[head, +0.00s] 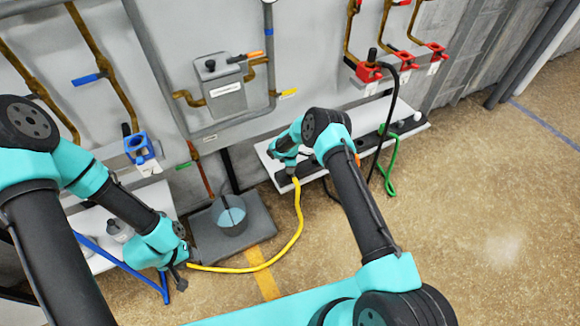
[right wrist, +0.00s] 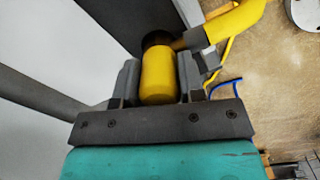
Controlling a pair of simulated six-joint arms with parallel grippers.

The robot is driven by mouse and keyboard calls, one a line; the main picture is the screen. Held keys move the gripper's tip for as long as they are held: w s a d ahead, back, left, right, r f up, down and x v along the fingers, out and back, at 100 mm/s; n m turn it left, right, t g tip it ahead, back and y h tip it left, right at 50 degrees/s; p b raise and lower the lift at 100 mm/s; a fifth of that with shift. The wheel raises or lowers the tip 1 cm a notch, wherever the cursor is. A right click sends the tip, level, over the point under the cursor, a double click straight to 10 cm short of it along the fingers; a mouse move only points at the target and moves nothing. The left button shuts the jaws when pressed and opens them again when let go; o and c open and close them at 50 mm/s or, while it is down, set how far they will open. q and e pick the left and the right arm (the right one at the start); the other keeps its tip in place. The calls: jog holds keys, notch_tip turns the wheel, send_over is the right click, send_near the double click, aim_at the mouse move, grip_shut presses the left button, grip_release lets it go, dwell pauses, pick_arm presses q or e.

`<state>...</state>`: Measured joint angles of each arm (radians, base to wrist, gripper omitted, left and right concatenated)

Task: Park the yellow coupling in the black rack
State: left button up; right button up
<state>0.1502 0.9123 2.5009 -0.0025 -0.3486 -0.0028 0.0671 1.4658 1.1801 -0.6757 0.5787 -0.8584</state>
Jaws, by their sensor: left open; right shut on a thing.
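The yellow coupling (right wrist: 158,75) sits between the two fingers of my right gripper (right wrist: 158,82) in the right wrist view, with a dark round opening just beyond its far end. In the head view my right gripper (head: 288,168) is over the left part of the black rack (head: 312,169), which lies along a white shelf. The coupling is mostly hidden there; I cannot tell whether it is in a rack hole. The yellow hose (head: 298,220) curves from it down to the floor near my left gripper (head: 180,280), which is open and low beside the hose end.
A grey plate with a round pot (head: 231,214) stands between the arms. A black hose (head: 390,110) and a green hose (head: 389,175) hang at the rack's right. Red valves (head: 368,72) and a blue valve (head: 139,147) are on the wall pipes. Floor at right is clear.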

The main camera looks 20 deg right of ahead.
jog(key=o, duration=1.1)
jog(key=shift+o, duration=0.2)
notch_tip(320, 180, up, 17)
jog(key=shift+r, duration=0.2)
dwell(0.6)
jog(key=s+m+y, duration=0.2)
jog(key=s+m, duration=0.6)
jog(key=s, duration=1.1)
jog(key=s+d+f+m+y, duration=0.1)
jog(key=s+m, duration=0.8)
jog(key=s, duration=1)
jog(key=shift+d+f+m+t+y, duration=0.15)
jog(key=shift+f+m+t+y, duration=0.15)
jog(key=shift+t+y, duration=0.1)
